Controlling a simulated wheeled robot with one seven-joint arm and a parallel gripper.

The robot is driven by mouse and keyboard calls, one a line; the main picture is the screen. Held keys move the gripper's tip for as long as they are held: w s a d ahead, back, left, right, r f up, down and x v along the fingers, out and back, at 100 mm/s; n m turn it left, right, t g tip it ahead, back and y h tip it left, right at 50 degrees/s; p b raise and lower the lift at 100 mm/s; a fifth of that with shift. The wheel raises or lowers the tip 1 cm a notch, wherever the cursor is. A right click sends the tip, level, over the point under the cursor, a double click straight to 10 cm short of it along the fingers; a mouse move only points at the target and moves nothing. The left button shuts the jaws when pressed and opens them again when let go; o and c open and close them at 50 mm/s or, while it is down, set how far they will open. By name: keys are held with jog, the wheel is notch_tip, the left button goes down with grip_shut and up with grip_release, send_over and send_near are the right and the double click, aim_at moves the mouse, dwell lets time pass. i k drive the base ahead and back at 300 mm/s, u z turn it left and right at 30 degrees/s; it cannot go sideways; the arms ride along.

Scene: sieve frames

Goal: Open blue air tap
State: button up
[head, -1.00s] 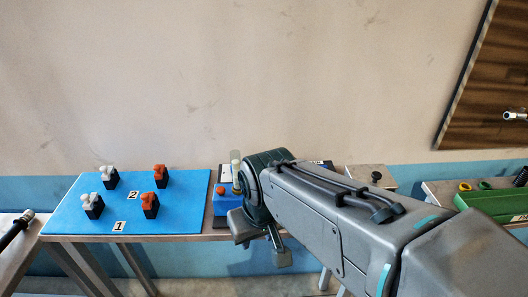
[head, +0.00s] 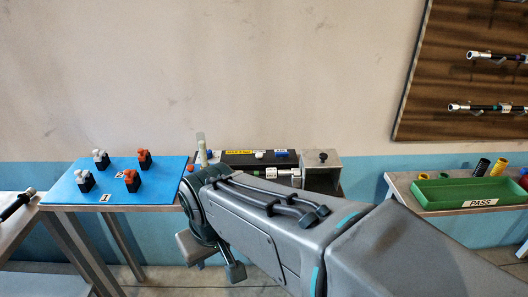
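A small blue piece (head: 281,153), which looks like the blue air tap, sits on top of a black unit (head: 238,160) on the bench. A small white knob (head: 259,155) sits to its left, beside a yellow label. My arm crosses the view in front of the bench. My gripper (head: 213,258) hangs at the arm's far end, below the bench edge and to the lower left of the blue piece, apart from it. The wrist partly hides it, and I cannot tell whether its fingers are open. Nothing is visible in it.
A blue board (head: 150,190) at left carries several black blocks with white or red handles. A metal box with a black knob (head: 323,157) stands right of the black unit. A green PASS tray (head: 432,194) is on the right bench. A dark rack (head: 430,80) hangs on the wall.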

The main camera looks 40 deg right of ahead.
aim_at(282, 154)
jog(key=k, duration=0.1)
jog(key=z, duration=1.15)
jog(key=i, duration=0.5)
jog(key=u, duration=2.1)
jog(key=k, duration=1)
jog(key=z, duration=1.7)
jog(key=i, duration=0.95)
jog(key=z, duration=0.05)
